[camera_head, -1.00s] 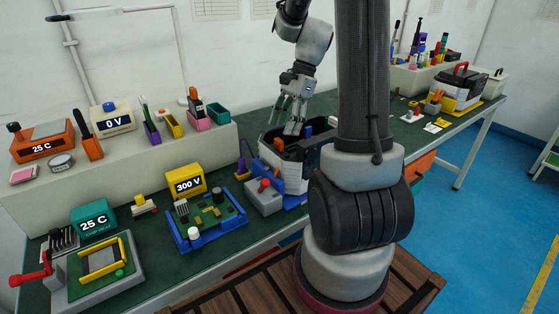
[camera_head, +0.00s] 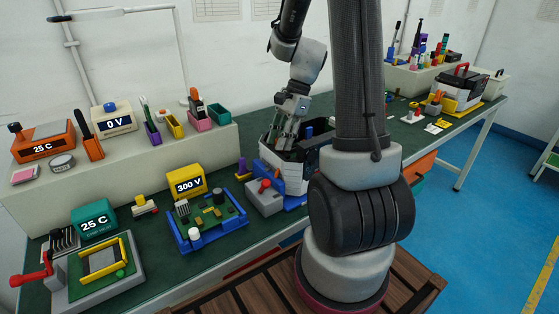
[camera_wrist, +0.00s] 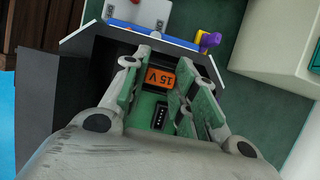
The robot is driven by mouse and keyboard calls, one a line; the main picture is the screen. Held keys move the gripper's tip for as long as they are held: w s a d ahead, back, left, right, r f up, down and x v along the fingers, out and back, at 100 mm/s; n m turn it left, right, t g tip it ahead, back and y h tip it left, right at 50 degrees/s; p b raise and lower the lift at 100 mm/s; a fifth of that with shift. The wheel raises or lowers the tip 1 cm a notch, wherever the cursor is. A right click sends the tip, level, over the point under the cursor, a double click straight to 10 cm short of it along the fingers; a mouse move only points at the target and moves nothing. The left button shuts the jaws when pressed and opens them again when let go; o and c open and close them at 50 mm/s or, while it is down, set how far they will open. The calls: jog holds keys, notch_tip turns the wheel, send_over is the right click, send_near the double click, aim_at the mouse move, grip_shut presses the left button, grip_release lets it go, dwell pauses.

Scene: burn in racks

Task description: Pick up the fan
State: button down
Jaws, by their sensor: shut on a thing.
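My gripper (camera_head: 286,142) reaches down into an open dark case with light sides (camera_head: 293,180) on the bench. In the wrist view my gripper (camera_wrist: 160,75) has its green-padded fingers on either side of a part inside the case. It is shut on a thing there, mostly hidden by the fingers. An orange face marked 15 V (camera_wrist: 162,74) and a dark slotted connector (camera_wrist: 159,116) show between the fingers. No fan shape can be made out, so I cannot tell whether the held thing is the fan.
A grey box with a red knob (camera_head: 264,196) stands just before the case. A blue tray with a green board (camera_head: 211,219) and a yellow 300 V display (camera_head: 186,182) are to the left. A long pale shelf (camera_head: 125,160) runs behind. Bare green bench shows right of the case.

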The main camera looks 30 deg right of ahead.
notch_tip(320, 180, up, 18)
dwell(0.7)
dwell(0.4)
